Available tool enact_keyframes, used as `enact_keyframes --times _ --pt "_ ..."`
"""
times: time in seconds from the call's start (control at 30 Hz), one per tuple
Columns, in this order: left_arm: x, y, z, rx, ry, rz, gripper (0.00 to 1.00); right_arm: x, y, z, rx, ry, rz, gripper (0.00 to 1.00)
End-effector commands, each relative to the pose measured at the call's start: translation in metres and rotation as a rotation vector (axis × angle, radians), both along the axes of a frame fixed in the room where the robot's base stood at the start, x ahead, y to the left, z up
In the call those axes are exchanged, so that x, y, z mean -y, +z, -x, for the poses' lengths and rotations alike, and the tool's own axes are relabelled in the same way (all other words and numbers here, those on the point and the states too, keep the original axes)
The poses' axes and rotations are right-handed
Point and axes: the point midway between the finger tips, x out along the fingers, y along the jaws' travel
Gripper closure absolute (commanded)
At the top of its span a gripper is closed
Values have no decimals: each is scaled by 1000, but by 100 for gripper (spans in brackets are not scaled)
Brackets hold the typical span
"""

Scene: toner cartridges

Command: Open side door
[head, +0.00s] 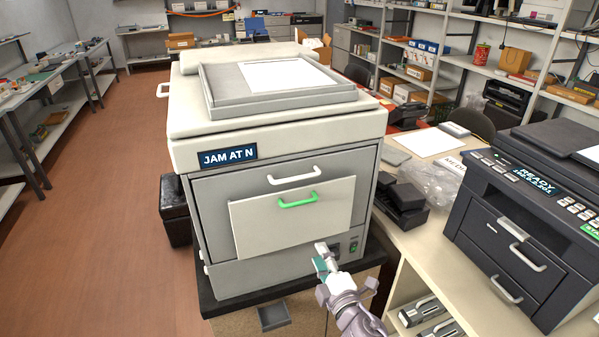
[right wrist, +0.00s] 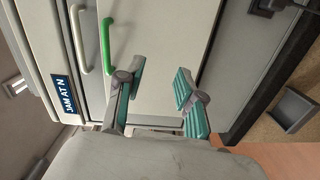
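The large white and grey printer (head: 282,140) stands on a dark-topped stand, with a "JAM AT N" display (head: 229,156) on its upper front edge. A white handle (head: 163,90) sticks out from its left side; the side face itself is mostly hidden. Its front has a pale panel (head: 290,222) with a green handle (head: 298,200), and a white handle (head: 293,176) above. My right gripper (head: 322,262) is in front of the printer's lower right front. In the right wrist view its fingers (right wrist: 159,84) are apart with nothing between them. My left gripper is out of view.
A dark printer (head: 520,220) with a "READY" screen stands on the right-hand table, with a clear plastic bag (head: 430,180) nearby. A black box (head: 175,210) stands on the floor close to the large printer's left side. Open brown floor (head: 95,210) lies further left.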

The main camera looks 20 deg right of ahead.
Motion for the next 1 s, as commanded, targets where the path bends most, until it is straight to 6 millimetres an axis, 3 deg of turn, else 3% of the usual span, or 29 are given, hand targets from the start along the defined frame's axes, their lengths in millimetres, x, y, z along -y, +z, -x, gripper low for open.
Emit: enact_keyframes --times 0.03,0.1,0.2,0.33,0.47,0.8,1.0 --pt "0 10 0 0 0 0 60 -3 44 0 71 6 43 63" --pt "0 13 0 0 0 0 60 -5 80 2 142 8 92 63" --pt "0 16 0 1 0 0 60 -7 109 4 201 7 132 63" --pt "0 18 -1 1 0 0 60 -8 121 0 223 6 147 63" --pt "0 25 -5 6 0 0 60 -9 125 -17 222 6 145 63" --pt "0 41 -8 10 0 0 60 -11 137 -88 221 5 143 63" --pt "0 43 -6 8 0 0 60 -12 140 -117 220 5 141 63"
